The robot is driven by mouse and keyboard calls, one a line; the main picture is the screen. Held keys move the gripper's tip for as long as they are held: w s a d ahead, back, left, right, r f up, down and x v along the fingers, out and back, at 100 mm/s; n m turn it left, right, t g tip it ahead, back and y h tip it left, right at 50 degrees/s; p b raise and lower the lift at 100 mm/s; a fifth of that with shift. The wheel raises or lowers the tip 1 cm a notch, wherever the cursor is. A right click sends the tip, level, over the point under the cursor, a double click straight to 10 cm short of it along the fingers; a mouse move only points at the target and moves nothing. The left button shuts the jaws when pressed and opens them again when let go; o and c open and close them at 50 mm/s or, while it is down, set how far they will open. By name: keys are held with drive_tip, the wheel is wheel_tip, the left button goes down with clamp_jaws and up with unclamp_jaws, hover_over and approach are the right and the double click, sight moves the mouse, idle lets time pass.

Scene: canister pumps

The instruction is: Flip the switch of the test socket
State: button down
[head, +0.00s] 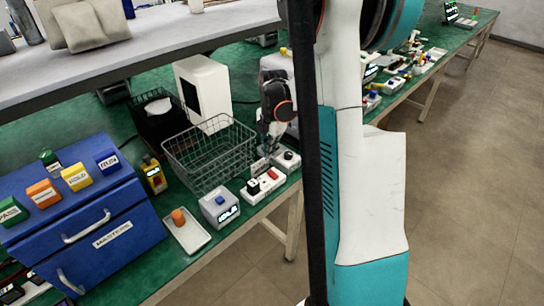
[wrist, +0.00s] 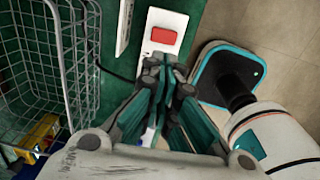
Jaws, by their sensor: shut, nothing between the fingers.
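The test socket (head: 266,184) is a white strip on the green bench near its front edge, with a black part at its left end and a red switch (head: 272,174) towards its right. In the wrist view the white socket (wrist: 168,19) shows beyond my fingertips, with its red switch (wrist: 163,37) facing me. My gripper (wrist: 164,62) is shut and empty, its fingertips just short of the red switch in that picture. In the head view my gripper (head: 268,147) is above and behind the socket. The fingers hide the socket's near end in the wrist view. I cannot tell whether they touch it.
A wire basket (head: 209,155) stands close to the left of the gripper. A white case (head: 204,92) stands behind.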

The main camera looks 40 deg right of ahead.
drive_tip(key=r, duration=0.3)
drive_tip(key=shift+s+d+r+p, duration=0.2)
drive_tip(key=shift+s+r+p, duration=0.15)
drive_tip(key=shift+r+p, duration=0.05)
